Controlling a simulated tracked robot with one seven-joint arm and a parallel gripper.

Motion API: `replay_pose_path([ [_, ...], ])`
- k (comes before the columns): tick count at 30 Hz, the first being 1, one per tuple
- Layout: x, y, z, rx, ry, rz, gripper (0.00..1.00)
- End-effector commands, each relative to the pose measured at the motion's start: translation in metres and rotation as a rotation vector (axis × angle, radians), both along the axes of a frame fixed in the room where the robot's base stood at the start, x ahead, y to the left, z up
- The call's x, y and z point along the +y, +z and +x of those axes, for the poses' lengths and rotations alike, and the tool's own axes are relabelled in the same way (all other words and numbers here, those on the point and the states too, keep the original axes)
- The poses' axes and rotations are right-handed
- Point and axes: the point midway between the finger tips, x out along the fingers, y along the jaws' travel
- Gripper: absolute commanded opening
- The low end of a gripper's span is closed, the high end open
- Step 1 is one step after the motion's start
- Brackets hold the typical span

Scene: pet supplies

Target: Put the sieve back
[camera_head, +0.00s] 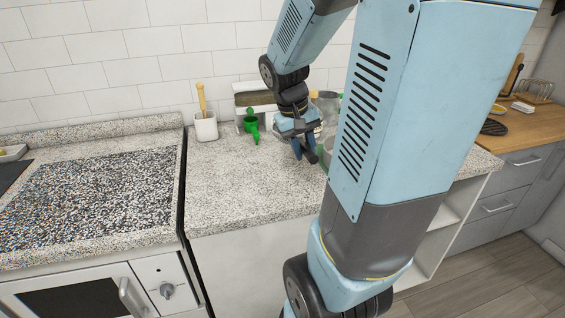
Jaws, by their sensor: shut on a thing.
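My gripper (307,155) points down over the speckled counter, right of the green scoop. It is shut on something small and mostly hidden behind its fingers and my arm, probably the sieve. A grey and green round piece (327,150) shows just right of the fingers; I cannot tell whether it is part of the held thing or stands behind it. The green scoop (250,124) is left of my gripper, in front of a white holder (254,100) by the wall. No sieve mesh can be made out.
A white cup (205,128) with a wooden-handled tool stands left of the holder. Metal containers (327,103) stand behind my gripper. The counter (230,185) is clear at front left. A stove (90,190) is further left; a wooden worktop (528,123) is at right.

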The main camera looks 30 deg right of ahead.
Motion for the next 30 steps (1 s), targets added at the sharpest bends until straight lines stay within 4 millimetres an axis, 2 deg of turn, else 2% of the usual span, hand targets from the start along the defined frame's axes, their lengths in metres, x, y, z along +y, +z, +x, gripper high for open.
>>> replay_pose_path([
  [12,-0.003,-0.028,0.061,0.004,0.009,0.000,0.00],
  [22,-0.006,-0.068,0.092,0.004,0.009,0.000,0.00],
  [30,-0.008,-0.080,0.104,-0.001,0.009,0.000,0.00],
])
